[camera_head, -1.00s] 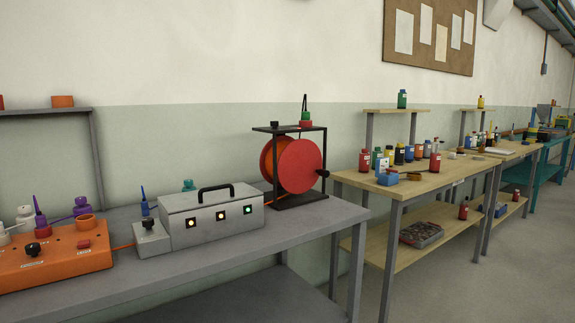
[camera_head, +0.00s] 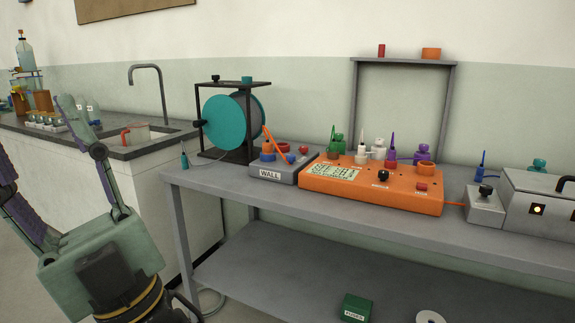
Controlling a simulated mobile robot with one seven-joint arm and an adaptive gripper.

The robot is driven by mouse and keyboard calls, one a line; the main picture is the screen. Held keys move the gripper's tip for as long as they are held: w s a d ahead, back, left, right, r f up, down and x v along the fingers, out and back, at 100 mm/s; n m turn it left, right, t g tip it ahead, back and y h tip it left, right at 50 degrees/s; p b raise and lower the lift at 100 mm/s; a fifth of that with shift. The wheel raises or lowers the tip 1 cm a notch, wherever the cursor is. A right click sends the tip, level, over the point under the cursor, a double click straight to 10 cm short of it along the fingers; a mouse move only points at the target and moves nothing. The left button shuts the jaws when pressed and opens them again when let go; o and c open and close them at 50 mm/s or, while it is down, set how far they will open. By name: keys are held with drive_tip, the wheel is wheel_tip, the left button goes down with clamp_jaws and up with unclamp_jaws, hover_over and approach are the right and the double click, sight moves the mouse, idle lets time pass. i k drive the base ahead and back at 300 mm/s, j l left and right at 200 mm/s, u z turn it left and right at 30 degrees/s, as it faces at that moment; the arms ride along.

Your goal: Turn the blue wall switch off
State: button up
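A small grey box (camera_head: 272,174) labelled WALL sits on the grey bench, left of the orange panel. It carries two blue parts, a larger one (camera_head: 267,156) at the left and a small one (camera_head: 290,158) at the right, with orange lever-like pieces beside them. I cannot tell whether the blue switch is on or off. A red knob (camera_head: 303,149) is at the box's right. My gripper (camera_head: 48,165) is at the left, in front of the sink counter, with its fingers spread and nothing seen between them. It is well left of the WALL box, apart from it.
The orange panel (camera_head: 346,188) bears several coloured plugs and knobs. A teal reel (camera_head: 226,122) in a black frame stands behind the WALL box. A grey instrument (camera_head: 540,207) is at the right. The sink counter (camera_head: 95,150) is at the left. The bench's front strip is mostly clear.

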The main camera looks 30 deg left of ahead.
sight(290, 158)
drive_tip(key=i+u, duration=0.1)
drive_tip(key=u, duration=0.3)
drive_tip(key=i+u, duration=0.1)
drive_tip(key=u, duration=0.25)
